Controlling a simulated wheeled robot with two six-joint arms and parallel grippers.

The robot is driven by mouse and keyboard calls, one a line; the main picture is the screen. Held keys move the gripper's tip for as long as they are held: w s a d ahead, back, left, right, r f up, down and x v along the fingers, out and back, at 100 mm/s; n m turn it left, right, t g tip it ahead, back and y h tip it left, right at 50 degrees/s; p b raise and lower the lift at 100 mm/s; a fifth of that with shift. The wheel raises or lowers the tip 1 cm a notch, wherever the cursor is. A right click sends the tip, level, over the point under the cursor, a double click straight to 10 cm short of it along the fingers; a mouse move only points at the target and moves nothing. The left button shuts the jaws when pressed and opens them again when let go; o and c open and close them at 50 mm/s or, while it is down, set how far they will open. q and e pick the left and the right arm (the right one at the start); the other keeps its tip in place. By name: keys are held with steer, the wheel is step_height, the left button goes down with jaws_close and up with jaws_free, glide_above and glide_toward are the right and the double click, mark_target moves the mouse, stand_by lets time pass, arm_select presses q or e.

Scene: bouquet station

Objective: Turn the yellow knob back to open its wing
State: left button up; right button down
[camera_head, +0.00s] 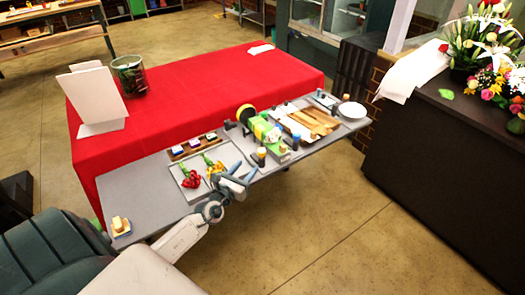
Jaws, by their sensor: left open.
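The green and yellow device (264,130) stands near the middle of the bench. My left gripper (243,171) is open and empty, over the front of the bench, in front of and left of the device and apart from it. My right gripper is not in view.
A grey tray (182,181) with red and yellow flowers lies left of my left gripper. Dark and orange-topped cylinders (259,156) stand close to the device. Wooden slats (314,121) and a white bowl (352,110) are further right. A red-covered table (200,85) lies behind.

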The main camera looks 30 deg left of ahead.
mark_target(260, 154)
arm_select(q)
steer(key=shift+w+f+m+h, duration=0.15)
steer(key=shift+w+m+h, duration=0.15)
steer(key=shift+w+m, duration=0.25)
steer(key=w+b, duration=0.2)
steer(key=w, duration=0.7)
steer(key=shift+a+f+b, duration=0.1)
steer(key=shift+a+b, duration=0.05)
steer(key=shift+b, duration=0.25)
steer(key=shift+w, duration=0.55)
